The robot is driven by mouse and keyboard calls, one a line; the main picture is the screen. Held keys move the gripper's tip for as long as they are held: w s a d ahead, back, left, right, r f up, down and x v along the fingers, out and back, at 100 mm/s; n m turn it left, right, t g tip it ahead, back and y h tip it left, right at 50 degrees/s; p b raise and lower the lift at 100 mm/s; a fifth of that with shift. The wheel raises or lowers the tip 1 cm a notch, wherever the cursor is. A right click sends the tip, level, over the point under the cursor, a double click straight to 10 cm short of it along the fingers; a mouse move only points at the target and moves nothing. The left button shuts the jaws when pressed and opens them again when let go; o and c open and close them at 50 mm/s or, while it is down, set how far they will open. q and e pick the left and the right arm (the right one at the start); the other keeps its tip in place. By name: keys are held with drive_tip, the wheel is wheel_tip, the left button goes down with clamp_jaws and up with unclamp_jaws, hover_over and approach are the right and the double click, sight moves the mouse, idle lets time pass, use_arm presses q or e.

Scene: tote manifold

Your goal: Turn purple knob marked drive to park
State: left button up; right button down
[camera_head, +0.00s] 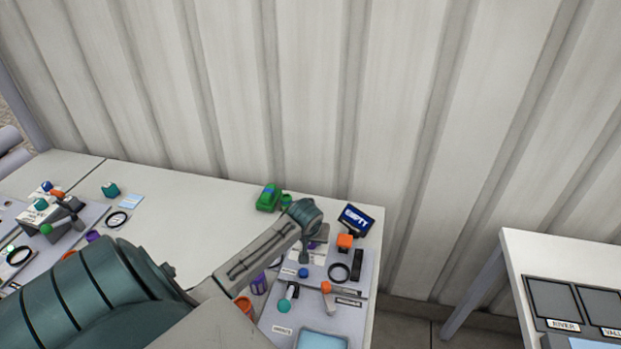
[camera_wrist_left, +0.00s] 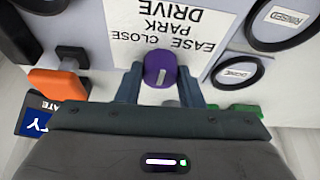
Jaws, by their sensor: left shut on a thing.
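The purple knob (camera_wrist_left: 160,70) stands on the panel in the left wrist view, with a short white line on its face running nearly up and down in the picture. A white label (camera_wrist_left: 165,28) beyond it reads DRIVE, PARK and EASE CLOSE, upside down. My left gripper (camera_wrist_left: 160,88) is shut on the knob, one finger on each side. In the head view my left gripper (camera_head: 305,252) points down at the rear of the right-hand panel (camera_head: 345,315), and the arm hides most of the knob there. My right gripper is not in view.
An orange handle (camera_wrist_left: 57,82) and a dark EMPTY screen (camera_head: 356,219) are close by. Black rings (camera_wrist_left: 238,73) and a green object (camera_head: 268,197) are also near. Another panel with parts (camera_head: 45,215) is at left. The table's back middle (camera_head: 185,195) is clear.

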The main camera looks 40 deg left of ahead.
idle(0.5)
use_arm(q)
drive_tip(key=o, duration=1)
drive_tip(key=shift+r, duration=0.1)
drive_tip(key=b+v, duration=0.1)
drive_tip(key=v, duration=0.9)
drive_tip(key=shift+r, duration=0.35)
drive_tip(key=shift+s+d, duration=0.1)
drive_tip(key=shift+d, duration=0.1)
